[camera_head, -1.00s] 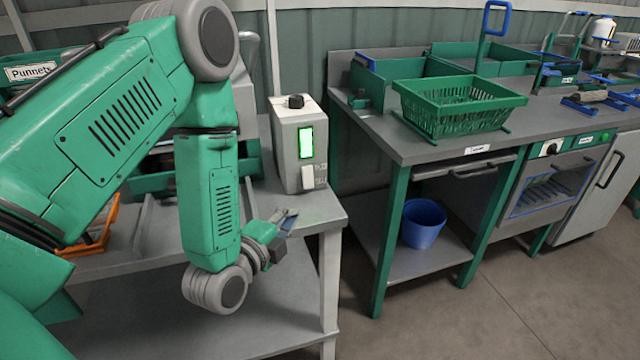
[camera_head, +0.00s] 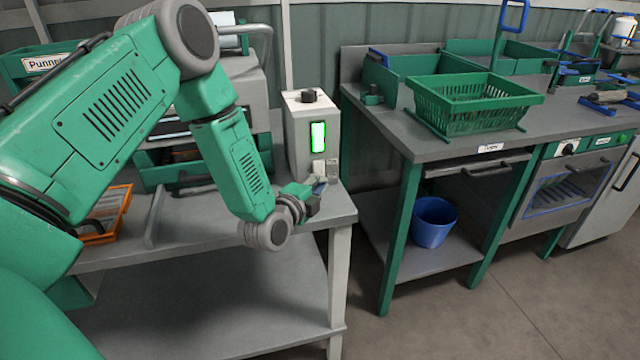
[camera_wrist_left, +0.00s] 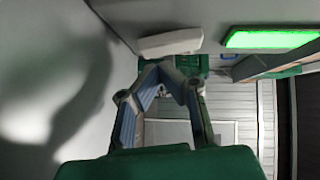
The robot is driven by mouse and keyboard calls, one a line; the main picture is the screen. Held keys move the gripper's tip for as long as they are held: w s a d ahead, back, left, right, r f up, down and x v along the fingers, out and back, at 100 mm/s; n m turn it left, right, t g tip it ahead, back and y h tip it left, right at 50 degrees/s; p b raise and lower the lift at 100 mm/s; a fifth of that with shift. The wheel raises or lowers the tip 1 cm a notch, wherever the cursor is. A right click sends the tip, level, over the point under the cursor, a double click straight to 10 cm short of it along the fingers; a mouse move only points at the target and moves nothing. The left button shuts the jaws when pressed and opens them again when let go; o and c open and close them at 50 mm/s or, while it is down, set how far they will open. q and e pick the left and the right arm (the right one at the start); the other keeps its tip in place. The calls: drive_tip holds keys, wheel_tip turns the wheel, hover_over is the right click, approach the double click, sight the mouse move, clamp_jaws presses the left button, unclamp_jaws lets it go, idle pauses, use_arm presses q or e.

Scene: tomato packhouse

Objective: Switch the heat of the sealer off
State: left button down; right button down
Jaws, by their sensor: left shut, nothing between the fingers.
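The sealer's pale control box (camera_head: 298,140) stands on the grey bench, with a black knob (camera_head: 309,96) on top. Its front has a lit green panel (camera_head: 318,136), which also shows in the left wrist view (camera_wrist_left: 270,40). Below the panel is a small white switch (camera_head: 318,171); a white block that looks like it shows in the left wrist view (camera_wrist_left: 170,43). My left gripper (camera_head: 320,187) is shut and empty, just below and in front of the switch. In the left wrist view its fingertips (camera_wrist_left: 168,72) are close to the white block; I cannot tell whether they touch. My right gripper is out of view.
An orange tray (camera_head: 112,212) lies on the bench at the left, partly behind my arm. To the right, a second bench (camera_head: 400,135) carries a green crate (camera_head: 470,122), with a blue bucket (camera_head: 433,222) beneath. A floor gap separates the benches.

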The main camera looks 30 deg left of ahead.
use_arm(q)
drive_tip(key=shift+w+a+f, duration=0.15)
drive_tip(key=shift+w+a, duration=0.05)
drive_tip(key=shift+a, duration=0.4)
drive_tip(key=shift+s+d, duration=0.1)
drive_tip(key=shift+d, duration=0.05)
drive_tip(key=shift+s, duration=0.3)
drive_tip(key=s, duration=0.3)
drive_tip(key=s+r, duration=0.1)
drive_tip(key=s, duration=0.7)
drive_tip(key=shift+d+r, duration=0.15)
drive_tip(key=shift+d, duration=0.15)
